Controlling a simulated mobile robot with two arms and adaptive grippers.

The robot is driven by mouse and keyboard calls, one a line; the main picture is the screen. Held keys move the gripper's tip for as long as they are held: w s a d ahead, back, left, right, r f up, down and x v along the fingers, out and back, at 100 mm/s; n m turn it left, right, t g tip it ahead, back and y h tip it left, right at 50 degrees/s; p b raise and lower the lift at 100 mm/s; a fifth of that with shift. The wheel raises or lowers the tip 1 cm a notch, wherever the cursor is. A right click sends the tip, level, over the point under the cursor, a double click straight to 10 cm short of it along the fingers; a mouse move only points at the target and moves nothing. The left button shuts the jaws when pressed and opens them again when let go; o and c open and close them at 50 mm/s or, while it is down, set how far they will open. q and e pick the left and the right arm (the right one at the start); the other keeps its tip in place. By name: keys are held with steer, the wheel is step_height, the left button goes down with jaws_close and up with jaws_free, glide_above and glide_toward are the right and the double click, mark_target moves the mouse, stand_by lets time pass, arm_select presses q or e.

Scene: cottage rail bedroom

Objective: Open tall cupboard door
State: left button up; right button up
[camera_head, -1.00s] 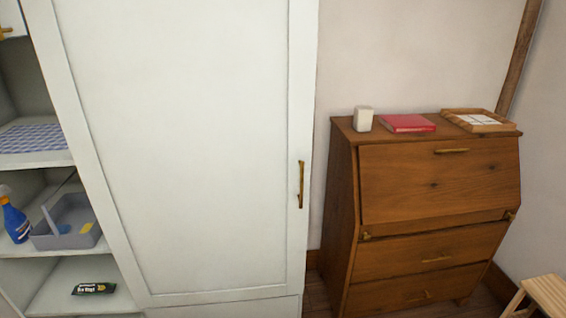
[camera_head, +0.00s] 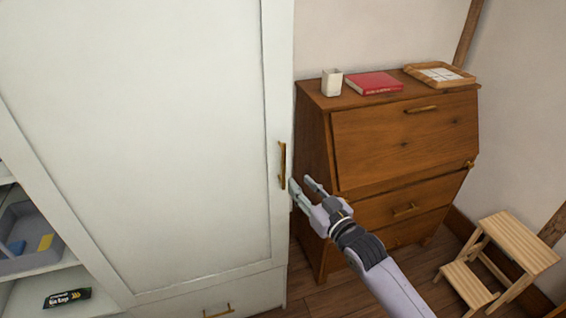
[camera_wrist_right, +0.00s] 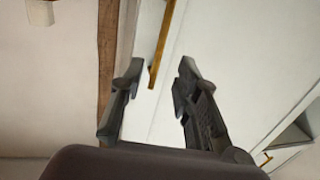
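The tall cupboard door (camera_head: 140,130) is white and shut, with a vertical brass handle (camera_head: 282,165) near its right edge. My right gripper (camera_head: 301,184) is open and empty, just to the right of the handle's lower end in the head view. In the right wrist view the handle (camera_wrist_right: 161,45) lies beyond the spread fingers (camera_wrist_right: 157,72), nearer the left finger. It does not appear gripped; whether anything touches it I cannot tell. My left gripper is in no view.
A wooden bureau (camera_head: 405,140) stands right of the cupboard, carrying a white cup (camera_head: 332,82), a red book (camera_head: 374,83) and a wooden tray (camera_head: 463,78). A step stool (camera_head: 517,238) stands at right. Open shelves (camera_head: 50,278) are at left. A drawer handle (camera_head: 219,311) sits below the door.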

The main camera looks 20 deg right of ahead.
steer(key=p, duration=0.2)
glide_above(283, 183)
steer(key=shift+w+d, duration=0.2)
steer(key=shift+w, duration=0.05)
arm_select(q)
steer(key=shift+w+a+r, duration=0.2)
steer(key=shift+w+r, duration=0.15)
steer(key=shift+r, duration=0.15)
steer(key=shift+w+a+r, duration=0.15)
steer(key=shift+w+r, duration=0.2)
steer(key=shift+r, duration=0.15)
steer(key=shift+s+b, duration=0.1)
steer(key=shift+b, duration=0.2)
arm_select(e)
steer(key=shift+c, duration=0.6)
jaws_close()
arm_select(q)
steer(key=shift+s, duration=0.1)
